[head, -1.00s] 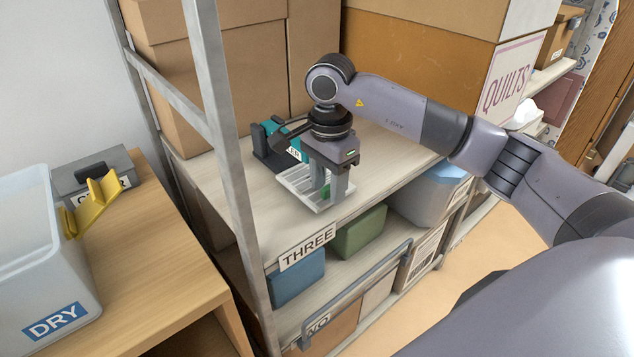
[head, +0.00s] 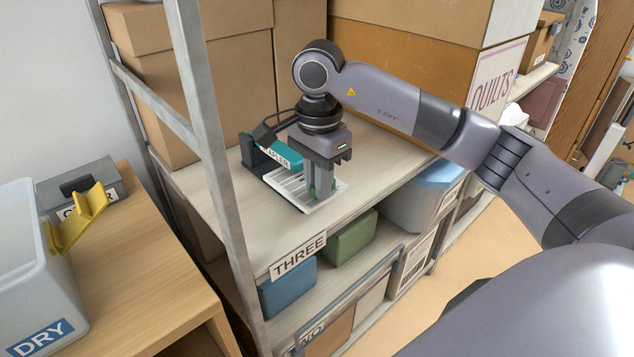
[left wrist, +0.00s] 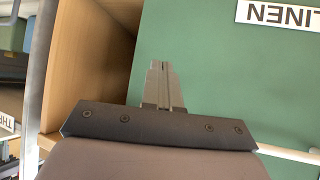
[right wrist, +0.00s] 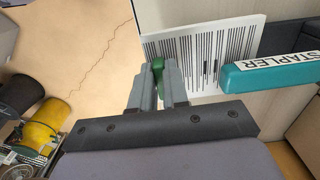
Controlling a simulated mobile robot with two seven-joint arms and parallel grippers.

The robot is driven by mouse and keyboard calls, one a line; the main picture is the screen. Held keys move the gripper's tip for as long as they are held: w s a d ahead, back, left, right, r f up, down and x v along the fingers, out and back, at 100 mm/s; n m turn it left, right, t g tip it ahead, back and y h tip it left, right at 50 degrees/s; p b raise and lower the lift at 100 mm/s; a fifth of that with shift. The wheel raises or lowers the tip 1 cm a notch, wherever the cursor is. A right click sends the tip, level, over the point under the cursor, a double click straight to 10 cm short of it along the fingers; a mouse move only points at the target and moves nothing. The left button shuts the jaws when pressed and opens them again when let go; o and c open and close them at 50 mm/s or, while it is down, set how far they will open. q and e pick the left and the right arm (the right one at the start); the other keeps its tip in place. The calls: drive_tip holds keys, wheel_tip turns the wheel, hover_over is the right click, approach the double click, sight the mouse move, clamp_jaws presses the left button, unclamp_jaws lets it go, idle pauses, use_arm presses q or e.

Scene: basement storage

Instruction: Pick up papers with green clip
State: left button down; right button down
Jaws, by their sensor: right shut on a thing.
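The papers (head: 290,188), a white stack with dark printed lines, are at the front of the upper shelf, beside the teal stapler (head: 284,154). They also show in the right wrist view (right wrist: 205,45), with the green clip (right wrist: 158,68) at their near edge. My right gripper (head: 318,196) points down and is shut on the green clip, seen between the fingers in the right wrist view. I cannot tell whether the papers are clear of the shelf. My left gripper (left wrist: 163,66) is shut and empty, over a green surface labelled LINEN (left wrist: 280,14).
A metal shelf post (head: 215,160) stands left of the papers. Cardboard boxes (head: 235,70) fill the back of the shelf. Blue (head: 288,288) and green (head: 350,238) bins sit below. A table at left holds a DRY bin (head: 35,270) and a yellow holder (head: 78,218).

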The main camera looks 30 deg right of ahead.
drive_tip(key=s+a, duration=0.3)
drive_tip(key=s, duration=0.4)
drive_tip(key=s+a+b, duration=0.1)
drive_tip(key=s+a, duration=0.2)
drive_tip(key=s, duration=0.5)
drive_tip(key=shift+a+r, duration=0.2)
drive_tip(key=shift+a, duration=0.05)
drive_tip(key=shift+r, duration=0.1)
drive_tip(key=shift+s, duration=0.1)
